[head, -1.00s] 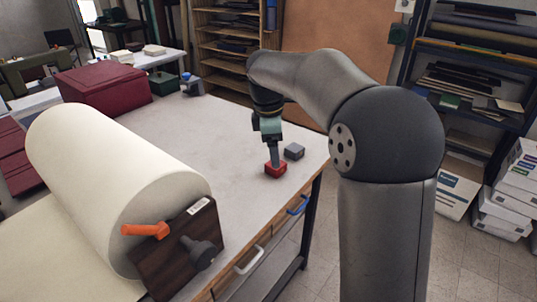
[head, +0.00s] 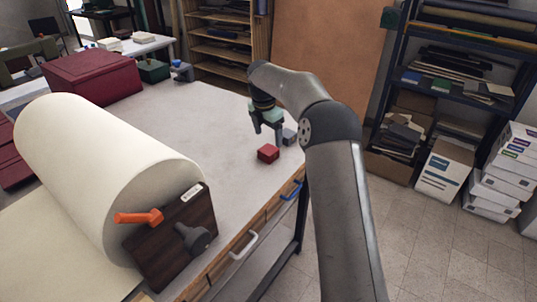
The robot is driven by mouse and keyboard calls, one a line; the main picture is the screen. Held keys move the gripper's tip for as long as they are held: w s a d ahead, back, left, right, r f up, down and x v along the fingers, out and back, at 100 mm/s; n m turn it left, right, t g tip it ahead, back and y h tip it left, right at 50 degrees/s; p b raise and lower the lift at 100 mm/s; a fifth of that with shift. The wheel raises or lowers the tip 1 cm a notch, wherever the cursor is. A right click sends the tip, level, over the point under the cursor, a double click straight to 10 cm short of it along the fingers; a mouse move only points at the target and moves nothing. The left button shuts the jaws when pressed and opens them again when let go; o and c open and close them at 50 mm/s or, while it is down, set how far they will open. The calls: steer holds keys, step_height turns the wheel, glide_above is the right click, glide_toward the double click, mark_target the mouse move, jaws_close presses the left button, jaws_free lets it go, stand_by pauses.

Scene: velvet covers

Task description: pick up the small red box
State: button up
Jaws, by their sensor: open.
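The small red box (head: 268,153) sits on the white tabletop near its right edge, in the head view. My gripper (head: 268,138) is open and points down, just behind and above the box in the picture. Its two fingers show apart, and nothing shows between them. Whether a finger touches the box, I cannot tell. A small grey box (head: 290,137) stands just behind and right of the red box, partly hidden by my gripper.
A big cream roll (head: 100,170) with a dark wooden end block (head: 165,250) fills the table's left front. A large maroon box (head: 93,75) and a green box (head: 152,70) stand at the back. The table middle is clear. Shelves (head: 450,80) stand behind right.

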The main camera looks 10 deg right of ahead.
mark_target(268, 149)
steer(key=f, duration=0.3)
steer(key=f+p, duration=0.1)
steer(key=f, duration=0.3)
steer(key=shift+w+d+f, duration=0.1)
steer(key=shift+w+d, duration=0.05)
steer(key=shift+w, duration=0.05)
steer(key=c, duration=1.1)
